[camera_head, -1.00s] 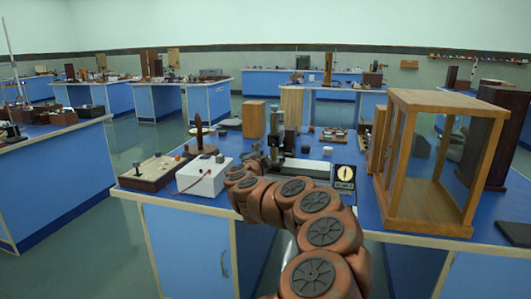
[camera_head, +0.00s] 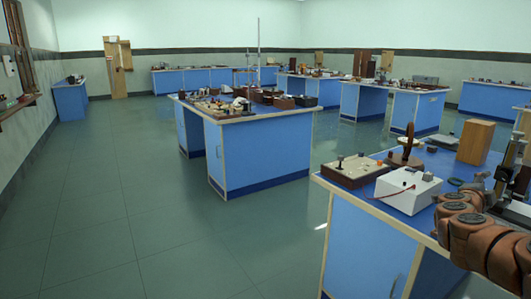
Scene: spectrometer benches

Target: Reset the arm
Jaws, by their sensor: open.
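My arm, made of copper-brown rounded links, enters at the right edge of the head view. It reaches over the near blue bench (camera_head: 375,223). My gripper (camera_head: 482,183) is small and grey at the arm's far end, just right of a white box (camera_head: 408,190) with a red lead. It is open, and I see nothing held in it. Its fingertips are hard to make out against the grey apparatus behind, and the right part of the arm is cut off by the frame.
A beige control panel (camera_head: 354,170), a brown stand (camera_head: 408,150) and a wooden block (camera_head: 475,142) stand on the near bench close to the arm. A grey metal instrument (camera_head: 515,160) is beside the gripper. Another bench (camera_head: 260,155) stands left; the floor (camera_head: 120,220) is clear.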

